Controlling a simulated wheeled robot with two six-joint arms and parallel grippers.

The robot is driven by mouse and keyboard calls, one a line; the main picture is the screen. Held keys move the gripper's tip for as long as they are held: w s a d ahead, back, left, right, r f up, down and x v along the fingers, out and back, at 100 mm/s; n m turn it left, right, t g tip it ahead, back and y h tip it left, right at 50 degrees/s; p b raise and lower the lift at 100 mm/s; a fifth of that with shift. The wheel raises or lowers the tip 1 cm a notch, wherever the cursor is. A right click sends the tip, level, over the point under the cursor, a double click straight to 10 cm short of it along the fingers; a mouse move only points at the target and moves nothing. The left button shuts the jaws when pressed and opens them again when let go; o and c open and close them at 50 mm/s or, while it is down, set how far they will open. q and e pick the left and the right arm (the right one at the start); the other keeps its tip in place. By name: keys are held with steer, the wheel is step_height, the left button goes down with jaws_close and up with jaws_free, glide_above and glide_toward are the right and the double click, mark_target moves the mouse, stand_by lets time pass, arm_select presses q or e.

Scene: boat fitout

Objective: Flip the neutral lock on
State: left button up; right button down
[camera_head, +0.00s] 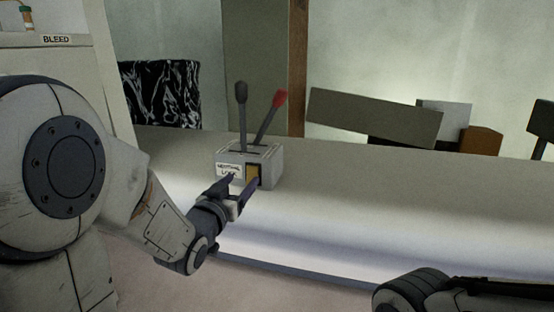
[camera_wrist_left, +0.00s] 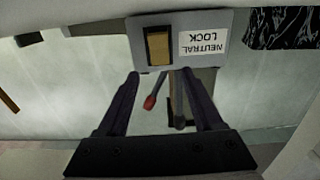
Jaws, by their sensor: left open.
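A grey control box (camera_head: 267,157) stands on the long counter, with a black-knobbed lever (camera_head: 242,110) and a red-knobbed lever (camera_head: 271,115) on top. Its front has a white label (camera_head: 228,170) and a yellow-brown rocker switch (camera_head: 252,172) in a dark frame. In the left wrist view, which shows the box upside down, the label (camera_wrist_left: 204,43) reads NEUTRAL LOCK, beside the switch (camera_wrist_left: 158,46). My left gripper (camera_head: 244,183) is open and empty in front of the box. Its fingertips point at the switch face; I cannot tell whether they touch. Which way the rocker is tipped is unclear.
The counter (camera_head: 390,190) is clear to the right of the box. A tilted grey board (camera_head: 374,116) and an orange-brown block (camera_head: 481,140) are behind it. Part of my right arm shows at bottom right.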

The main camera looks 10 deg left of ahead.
mark_target(252, 169)
arm_select(q)
steer(key=w+b, duration=0.1)
steer(key=w, duration=0.3)
steer(key=shift+f, duration=0.1)
steer(key=shift+w+d+b, duration=0.1)
steer(key=shift+w+b, duration=0.2)
steer(key=shift+w, duration=0.45)
arm_select(e)
steer(key=shift+f, duration=0.25)
